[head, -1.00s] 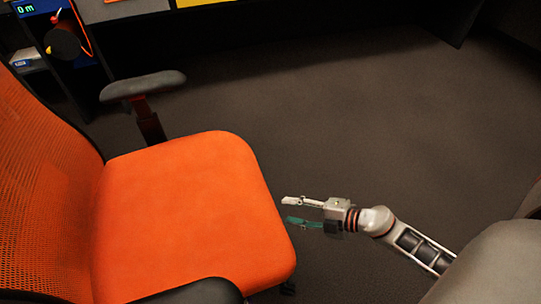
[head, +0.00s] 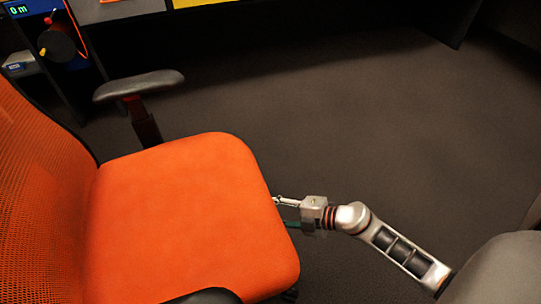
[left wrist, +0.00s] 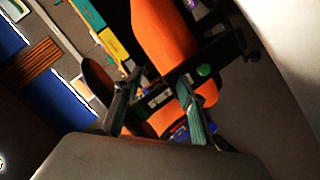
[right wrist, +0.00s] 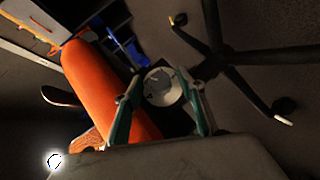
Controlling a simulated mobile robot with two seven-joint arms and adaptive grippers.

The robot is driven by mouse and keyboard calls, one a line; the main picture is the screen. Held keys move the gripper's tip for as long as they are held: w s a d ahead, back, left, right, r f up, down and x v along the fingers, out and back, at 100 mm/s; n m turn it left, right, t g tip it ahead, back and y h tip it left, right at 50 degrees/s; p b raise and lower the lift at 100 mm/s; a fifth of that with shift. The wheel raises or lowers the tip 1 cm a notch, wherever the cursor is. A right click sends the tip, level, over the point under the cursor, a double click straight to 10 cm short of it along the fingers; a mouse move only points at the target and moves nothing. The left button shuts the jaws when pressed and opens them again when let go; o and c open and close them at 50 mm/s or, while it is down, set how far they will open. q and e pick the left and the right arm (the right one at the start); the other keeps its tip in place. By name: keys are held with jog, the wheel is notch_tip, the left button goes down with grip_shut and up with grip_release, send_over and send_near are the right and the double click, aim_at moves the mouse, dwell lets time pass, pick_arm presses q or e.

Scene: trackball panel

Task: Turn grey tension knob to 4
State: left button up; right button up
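The grey tension knob (right wrist: 162,88) is a round dial under the orange chair seat (head: 185,215). It shows in the right wrist view between my right fingers. Its setting is too small to read. My right gripper (right wrist: 160,94) is open, one finger on each side of the knob in the picture; I cannot tell whether they touch it. In the head view my right gripper (head: 284,211) is at the seat's right edge, its tips partly hidden by the seat. My left gripper (left wrist: 158,92) is open and empty in the left wrist view, and out of the head view.
The chair's armrest (head: 138,85) stands behind the seat. Its dark legs (right wrist: 245,58) spread near my right gripper. A green round part (left wrist: 204,70) shows on the chair in the left wrist view. The carpet (head: 330,110) right of the chair is clear.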

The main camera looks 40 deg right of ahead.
jog(key=c, duration=1.1)
jog(key=shift+c, duration=0.2)
jog(key=shift+n+t, duration=0.3)
jog(key=shift+f+n+t+y, duration=0.2)
jog(key=shift+n+t+y, duration=0.3)
jog(key=shift+n+t, duration=0.5)
jog(key=shift+f+n+t+y, duration=0.2)
jog(key=shift+n+t+y, duration=0.3)
jog(key=shift+n+t, duration=0.45)
jog(key=shift+f+n+t+y, duration=0.2)
jog(key=shift+n+t+y, duration=0.45)
jog(key=shift+n, duration=0.5)
jog(key=shift+s+n+t+y, duration=0.1)
jog(key=shift+n+t+y, duration=0.15)
jog(key=shift+n+t, duration=0.4)
jog(key=o, duration=1.1)
jog(key=shift+o, duration=0.2)
